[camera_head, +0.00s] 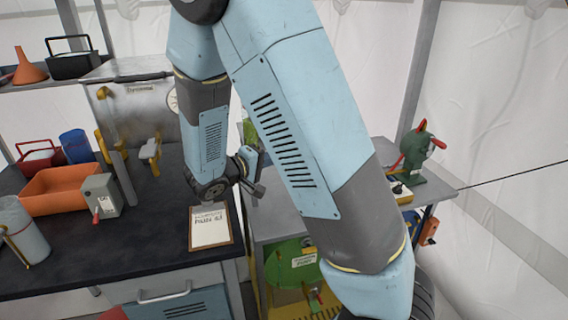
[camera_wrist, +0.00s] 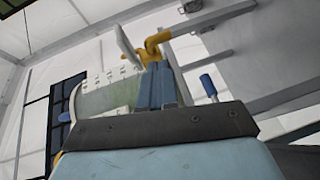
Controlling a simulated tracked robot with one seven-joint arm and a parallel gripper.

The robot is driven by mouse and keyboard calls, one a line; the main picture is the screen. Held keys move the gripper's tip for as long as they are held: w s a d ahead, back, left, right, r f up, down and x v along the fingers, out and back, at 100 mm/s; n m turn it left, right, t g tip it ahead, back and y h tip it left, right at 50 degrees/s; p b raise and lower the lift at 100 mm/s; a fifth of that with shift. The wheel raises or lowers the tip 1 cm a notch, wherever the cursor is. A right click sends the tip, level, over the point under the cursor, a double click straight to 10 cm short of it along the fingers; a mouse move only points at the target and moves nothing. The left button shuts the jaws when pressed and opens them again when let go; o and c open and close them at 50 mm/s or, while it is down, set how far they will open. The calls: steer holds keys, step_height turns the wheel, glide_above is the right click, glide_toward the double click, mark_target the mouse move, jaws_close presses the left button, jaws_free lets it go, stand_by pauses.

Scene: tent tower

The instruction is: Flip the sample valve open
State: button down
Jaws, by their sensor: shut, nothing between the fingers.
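My gripper (camera_wrist: 158,82) shows in the wrist view with its two blue fingers together and nothing between them. Beyond the fingertips is a yellow fitting (camera_wrist: 155,42) with a pale flat lever-like piece (camera_wrist: 129,48) at its left; I cannot tell whether the fingers touch it. In the head view my wrist is bent above the gap between the black bench and the grey table, and the fingertips are unclear there. A green round vessel (camera_head: 285,265) with a white label stands low, with a small red and green fitting (camera_head: 315,298). I cannot tell for sure which fitting is the sample valve.
The black bench (camera_head: 110,245) holds a clipboard (camera_head: 210,227), an orange tray (camera_head: 62,190), a grey box with a red lever (camera_head: 101,197) and a metal cabinet (camera_head: 135,105). A green device (camera_head: 420,155) stands on the grey table (camera_head: 435,190). My arm hides much of the middle.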

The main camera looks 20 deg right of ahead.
steer(key=s+r, duration=0.3)
steer(key=s, duration=0.4)
steer(key=shift+s+d, duration=0.35)
steer(key=shift+d, duration=0.05)
steer(key=s+d+r+m+g+y, duration=0.35)
steer(key=s+d+g+y, duration=0.4)
steer(key=s, duration=0.25)
steer(key=s+a+r+t+y, duration=0.4)
steer(key=s+r+t+y, duration=0.1)
steer(key=r, duration=0.4)
steer(key=shift+s+t+y, duration=0.15)
steer(key=shift+t+y, duration=0.3)
steer(key=shift+y, duration=0.7)
